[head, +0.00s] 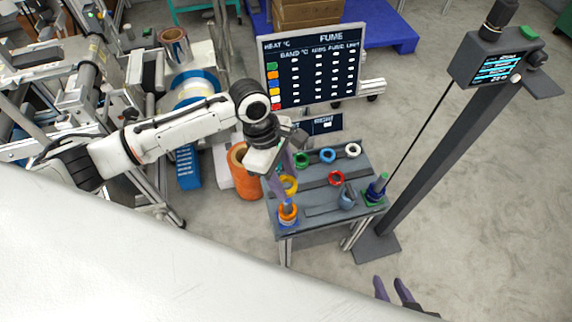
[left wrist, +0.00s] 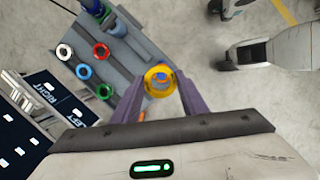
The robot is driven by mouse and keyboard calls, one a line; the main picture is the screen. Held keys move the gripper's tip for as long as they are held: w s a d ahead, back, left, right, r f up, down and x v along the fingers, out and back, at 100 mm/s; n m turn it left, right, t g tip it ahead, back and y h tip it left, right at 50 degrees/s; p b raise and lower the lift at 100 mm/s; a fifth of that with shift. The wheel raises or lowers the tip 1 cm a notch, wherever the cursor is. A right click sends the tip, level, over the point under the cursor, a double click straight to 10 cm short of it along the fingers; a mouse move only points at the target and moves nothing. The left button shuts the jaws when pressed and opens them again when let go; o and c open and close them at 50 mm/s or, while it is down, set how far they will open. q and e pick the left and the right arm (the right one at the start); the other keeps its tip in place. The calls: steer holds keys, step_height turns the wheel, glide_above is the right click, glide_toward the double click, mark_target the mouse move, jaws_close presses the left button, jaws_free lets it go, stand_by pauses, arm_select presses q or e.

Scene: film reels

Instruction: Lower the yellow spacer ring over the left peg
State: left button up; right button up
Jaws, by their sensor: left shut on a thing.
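The yellow spacer ring (head: 290,190) is between the purple fingers of my left gripper (head: 282,178), which is shut on it. In the left wrist view the yellow ring (left wrist: 149,75) is held between the fingertips (left wrist: 161,88), with blue and orange showing through its hole. The left peg (head: 287,204) stands at the table's near left corner with an orange ring (head: 288,217) around it and blue below. The yellow ring appears above and slightly behind the peg; the exact gap is unclear. My right gripper (head: 389,281) is open and empty, off the table's front.
On the grey table (head: 315,224) lie a green ring (head: 302,159), blue ring (head: 328,156), white ring (head: 353,150) and red ring (head: 336,178). A dark post (head: 440,150) rises beyond.

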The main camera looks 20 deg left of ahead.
mark_target(290, 201)
arm_select(q)
steer(key=shift+d+f+n, duration=0.1)
steer(key=shift+f+n, duration=0.25)
steer(key=shift+n, duration=0.35)
steer(key=shift+f+b, duration=0.45)
steer(key=shift+f, duration=0.35)
step_height(290, 201, down, 3)
steer(key=b, duration=0.3)
steer(key=shift+f+b, duration=0.1)
steer(key=shift+b, duration=0.45)
steer(key=shift+d+p, duration=0.1)
steer(key=shift+p, duration=0.8)
steer(key=shift+f, duration=0.4)
steer(key=shift+f, duration=0.3)
steer(key=shift+f+p, duration=0.2)
steer(key=shift+p, duration=0.15)
